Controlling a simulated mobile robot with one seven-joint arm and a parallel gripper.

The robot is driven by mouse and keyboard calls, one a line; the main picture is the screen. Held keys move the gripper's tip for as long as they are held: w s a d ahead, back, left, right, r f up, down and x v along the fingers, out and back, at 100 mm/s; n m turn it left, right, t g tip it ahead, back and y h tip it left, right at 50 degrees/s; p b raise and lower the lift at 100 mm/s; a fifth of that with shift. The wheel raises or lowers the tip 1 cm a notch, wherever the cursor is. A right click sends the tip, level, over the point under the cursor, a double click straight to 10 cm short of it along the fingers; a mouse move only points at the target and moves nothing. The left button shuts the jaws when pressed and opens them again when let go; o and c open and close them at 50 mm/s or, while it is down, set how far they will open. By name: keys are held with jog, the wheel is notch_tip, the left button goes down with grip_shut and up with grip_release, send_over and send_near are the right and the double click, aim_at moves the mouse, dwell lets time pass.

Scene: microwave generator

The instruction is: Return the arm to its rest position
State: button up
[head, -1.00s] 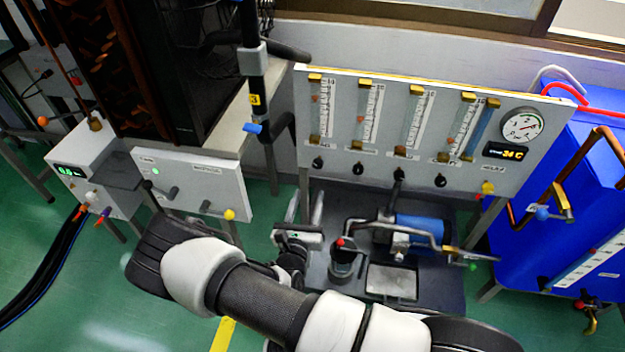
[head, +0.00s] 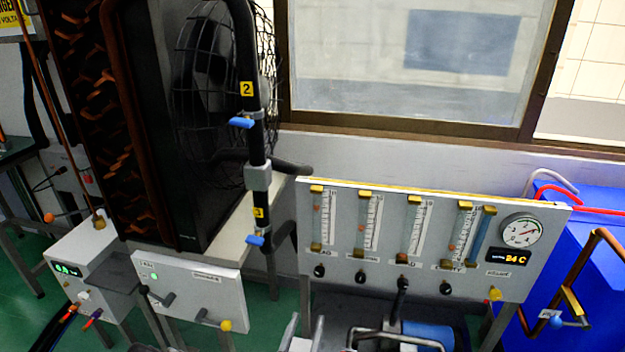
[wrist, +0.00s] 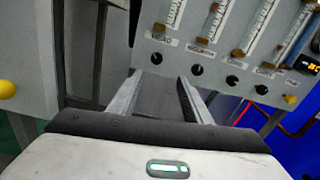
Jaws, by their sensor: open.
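My gripper (wrist: 158,90) shows in the wrist view with its two grey fingers apart and nothing between them. Beyond the fingers is the flow-meter panel (wrist: 205,55) with several black knobs. In the head view my gripper (head: 303,330) shows only as fingertips at the bottom edge, in front of the panel's lower left side. The rest of my arm is almost wholly out of the head view.
The flow-meter panel (head: 340,285) stands at the right with a dial gauge (head: 521,231). A blue tank (head: 600,235) is beside it. A white control box (head: 190,290) and black pipe (head: 257,130) with blue valves are left. A window (head: 410,60) is behind.

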jog(key=d+r+m+g+h, duration=0.4)
jog(key=d+r+m+h, duration=0.3)
jog(key=r+m, duration=0.2)
jog(key=s+d+r+m+g+y, duration=0.1)
jog(key=s+d+r+m+g, duration=0.55)
jog(key=r+m, duration=0.2)
jog(key=s+d+r+m+g+y, duration=0.2)
jog(key=s+d+r+m+g, duration=0.3)
jog(key=d+r+m+g, duration=0.3)
jog(key=s+a+r+m+t+y, duration=0.2)
jog(key=s+r+m+t+y, duration=0.15)
jog(key=r+m, duration=0.2)
jog(key=s+a+r+m+t+y, duration=0.3)
jog(key=s+r+m+y, duration=0.15)
jog(key=r, duration=0.25)
notch_tip(320, 180, up, 21)
jog(key=p, duration=2)
jog(key=shift+s+p, duration=0.35)
jog(key=shift+p, duration=0.05)
jog(key=shift+a, duration=0.1)
